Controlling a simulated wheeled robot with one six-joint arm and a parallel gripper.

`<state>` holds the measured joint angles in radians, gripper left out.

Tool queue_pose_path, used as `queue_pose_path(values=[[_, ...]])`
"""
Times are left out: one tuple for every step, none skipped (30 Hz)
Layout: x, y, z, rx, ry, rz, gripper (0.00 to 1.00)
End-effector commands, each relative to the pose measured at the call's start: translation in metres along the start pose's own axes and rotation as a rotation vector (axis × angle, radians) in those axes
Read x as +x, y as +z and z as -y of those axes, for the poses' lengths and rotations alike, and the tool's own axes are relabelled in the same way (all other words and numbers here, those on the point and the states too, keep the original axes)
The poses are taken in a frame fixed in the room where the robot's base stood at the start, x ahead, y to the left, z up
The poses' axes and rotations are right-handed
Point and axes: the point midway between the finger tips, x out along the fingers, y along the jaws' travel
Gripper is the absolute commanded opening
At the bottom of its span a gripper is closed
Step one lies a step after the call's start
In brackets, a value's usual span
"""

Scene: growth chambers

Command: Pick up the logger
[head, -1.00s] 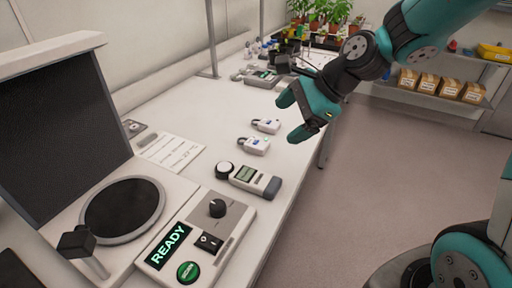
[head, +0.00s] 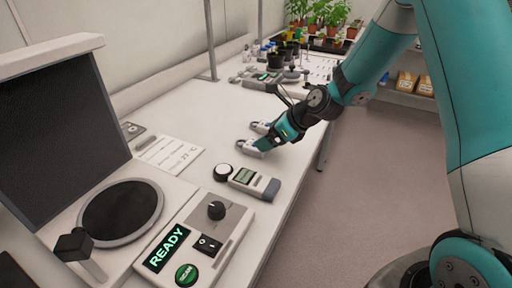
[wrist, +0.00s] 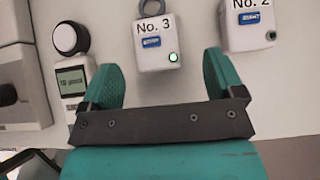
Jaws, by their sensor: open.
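Two small white loggers with loops on top lie on the bench. The nearer one, marked No. 3 (head: 249,149), is partly hidden behind my gripper (head: 266,143) in the head view. The farther one, No. 2 (head: 259,127), lies just beyond it. In the wrist view, logger No. 3 (wrist: 156,42) has a blue label and a lit green light, and sits ahead of and between the two teal fingers. Logger No. 2 (wrist: 248,24) is outside the right finger. My gripper (wrist: 162,66) is open and empty; I cannot tell whether it touches anything.
A handheld meter (head: 247,180) with a white round sensor lies close on the near side; it also shows left of the fingers in the wrist view (wrist: 72,82). A station with a READY display (head: 167,248) stands in front. More instruments and potted plants (head: 318,14) are at the back.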

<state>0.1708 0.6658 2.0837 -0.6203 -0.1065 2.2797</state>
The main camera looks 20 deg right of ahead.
Motion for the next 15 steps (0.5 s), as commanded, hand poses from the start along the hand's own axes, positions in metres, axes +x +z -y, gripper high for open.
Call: queue_pose_path(values=[[0.002,0.000,0.000,-0.001,0.000,0.000,0.87],[0.004,0.000,0.000,-0.001,0.000,0.000,0.87],[0.007,0.000,-0.001,-0.001,0.001,-0.001,0.87],[0.010,0.000,-0.002,-0.001,0.001,-0.001,0.87],[0.014,0.000,-0.003,-0.001,0.002,-0.002,0.87],[0.020,0.001,-0.004,-0.001,0.003,-0.001,0.87],[0.025,0.001,-0.005,0.000,0.004,-0.002,0.87],[0.030,0.001,-0.006,-0.001,0.003,-0.001,0.87],[0.036,0.001,-0.007,-0.001,0.004,-0.001,0.87],[0.041,0.001,-0.006,-0.001,0.002,-0.001,0.87],[0.044,0.001,-0.006,-0.001,0.001,-0.001,0.87],[0.049,0.001,-0.006,-0.001,0.001,-0.002,0.87],[0.051,0.001,-0.006,-0.001,0.001,-0.001,0.87],[0.053,0.001,-0.005,-0.001,0.000,0.000,0.87],[0.054,0.001,-0.005,0.000,-0.001,0.000,0.87]])
